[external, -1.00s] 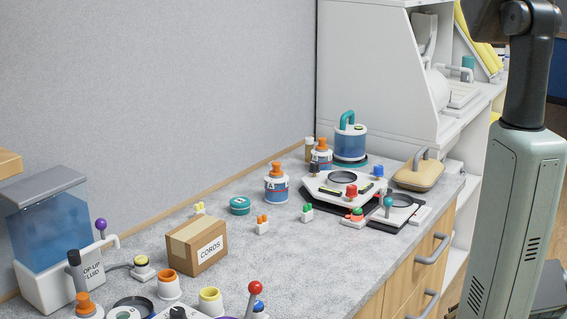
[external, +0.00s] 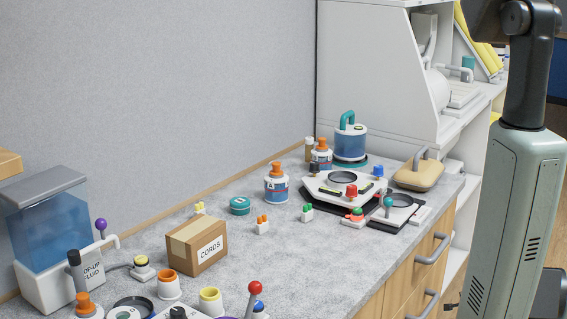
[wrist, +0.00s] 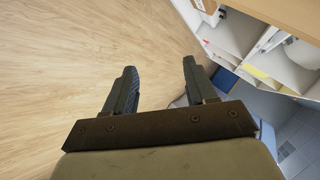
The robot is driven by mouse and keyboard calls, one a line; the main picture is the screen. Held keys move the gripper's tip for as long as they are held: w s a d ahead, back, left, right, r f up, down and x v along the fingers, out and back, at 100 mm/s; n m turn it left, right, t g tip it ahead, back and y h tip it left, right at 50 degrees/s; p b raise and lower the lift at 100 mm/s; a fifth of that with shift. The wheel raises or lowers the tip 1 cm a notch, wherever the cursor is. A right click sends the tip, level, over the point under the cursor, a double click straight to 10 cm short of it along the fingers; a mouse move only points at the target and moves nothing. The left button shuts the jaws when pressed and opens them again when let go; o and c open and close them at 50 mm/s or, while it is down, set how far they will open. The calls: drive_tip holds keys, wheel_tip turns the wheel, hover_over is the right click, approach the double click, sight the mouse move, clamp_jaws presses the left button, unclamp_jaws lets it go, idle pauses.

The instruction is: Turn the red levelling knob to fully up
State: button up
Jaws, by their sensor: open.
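In the external view, a white plate-like device (external: 322,186) with a round dark-rimmed opening stands toward the far end of the counter. A red knob (external: 351,190) sits on its front side, with a blue knob (external: 378,170) and a black knob (external: 314,168) at other corners. In the wrist view, my gripper (wrist: 160,82) is open and empty, over bare wood floor and away from the counter.
A dark device with a teal-topped lever (external: 388,203) stands right of the plate, and a tan handled case (external: 424,175) behind it. Bottles, small coloured clips and a cardboard box (external: 197,246) stand leftward. Drawer handles (external: 440,246) stick out from the counter front.

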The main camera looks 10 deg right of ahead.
drive_tip(key=w+d+r+m, duration=0.1)
drive_tip(key=w+d+r, duration=0.25)
drive_tip(key=r, duration=0.55)
drive_tip(key=w+d+r+m+t+h, duration=0.1)
drive_tip(key=w+d+r, duration=0.25)
drive_tip(key=r, duration=0.55)
drive_tip(key=w+d+r, duration=0.2)
drive_tip(key=d+r, duration=0.2)
drive_tip(key=r, duration=0.5)
wheel_tip(320, 180, up, 37)
drive_tip(key=m+g+y, duration=0.4)
drive_tip(key=g+y, duration=0.4)
drive_tip(key=y, duration=0.1)
hover_over(353, 186)
drive_tip(key=s+d, duration=0.3)
drive_tip(key=d, duration=0.1)
drive_tip(key=shift+d+x, duration=0.2)
drive_tip(key=shift+x, duration=3.25)
drive_tip(key=shift+d+x, duration=0.2)
drive_tip(key=shift+x, duration=3.2)
